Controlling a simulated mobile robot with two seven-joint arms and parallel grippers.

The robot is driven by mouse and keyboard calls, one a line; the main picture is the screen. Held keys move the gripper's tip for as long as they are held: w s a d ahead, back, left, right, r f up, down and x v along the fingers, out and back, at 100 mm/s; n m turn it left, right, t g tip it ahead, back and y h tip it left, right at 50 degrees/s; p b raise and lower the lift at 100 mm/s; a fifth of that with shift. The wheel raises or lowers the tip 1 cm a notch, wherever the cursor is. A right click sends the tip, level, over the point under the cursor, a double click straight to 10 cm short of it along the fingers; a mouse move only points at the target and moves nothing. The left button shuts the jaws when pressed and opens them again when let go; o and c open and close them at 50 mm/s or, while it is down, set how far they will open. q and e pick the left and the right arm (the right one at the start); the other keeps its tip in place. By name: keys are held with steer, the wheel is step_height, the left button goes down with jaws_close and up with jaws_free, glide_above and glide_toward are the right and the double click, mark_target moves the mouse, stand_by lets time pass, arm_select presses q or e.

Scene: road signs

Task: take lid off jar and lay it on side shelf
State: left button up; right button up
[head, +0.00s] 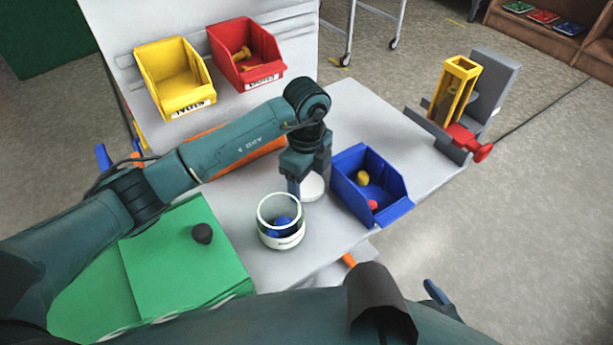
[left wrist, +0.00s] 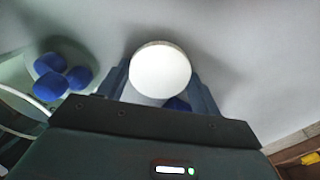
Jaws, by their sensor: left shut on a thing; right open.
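The jar (head: 281,236) stands upright and uncovered on the light grey table, with blue pieces inside. In the left wrist view the jar (left wrist: 35,97) is at the left. The round white lid (head: 314,188) is right of and behind the jar, apart from it. My left gripper (head: 307,184) points down and is shut on the lid. In the left wrist view the lid (left wrist: 160,72) sits between its fingers. I cannot tell the lid's height above the table, or which surface is the side shelf. My right gripper is not clearly in view.
A blue bin (head: 345,197) stands close right of the lid. Yellow (head: 186,108) and red (head: 270,82) bins are at the back. A green mat (head: 175,280) bears a dark knob (head: 202,233). A yellow frame fixture (head: 455,88) stands at the far right.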

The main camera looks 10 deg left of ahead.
mark_target(307, 183)
arm_select(q)
steer(key=o, duration=1.1)
steer(key=shift+f, duration=0.1)
step_height(307, 183, up, 12)
steer(key=shift+r, duration=0.15)
